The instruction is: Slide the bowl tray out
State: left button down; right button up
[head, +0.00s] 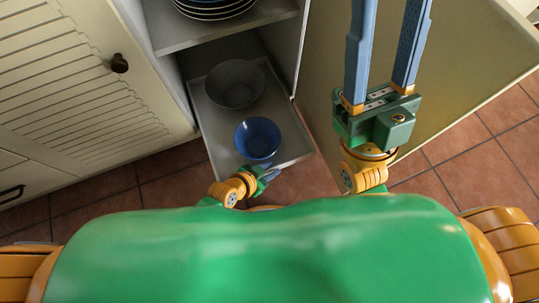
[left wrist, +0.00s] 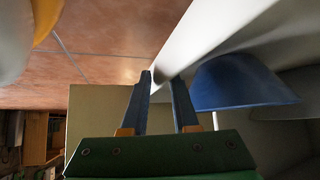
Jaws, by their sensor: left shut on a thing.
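The bowl tray (head: 222,143) is a pale pull-out tray low in the open cabinet, its front part sticking out over the floor. It holds a dark blue bowl (head: 257,138) near the front and a grey bowl (head: 235,84) behind. My left gripper (head: 268,177) is at the tray's front edge. In the left wrist view, my left gripper (left wrist: 163,78) is shut on the tray's front wall (left wrist: 215,32), with the blue bowl (left wrist: 235,82) just beyond. My right gripper (head: 388,45) has its two long fingers apart and empty, above the open door; its fingertips run past the picture's top edge.
The open cabinet door (head: 470,60) stands right of the tray. A shelf (head: 225,32) above bears stacked plates (head: 215,10). A closed louvred door (head: 75,75) with a dark knob (head: 119,63) is on the left. Tiled floor (head: 110,195) shows in front.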

pick_arm(q)
jog(key=shift+d, duration=0.1)
jog(key=c, duration=0.8)
grip_release()
jog(key=shift+o, duration=0.2)
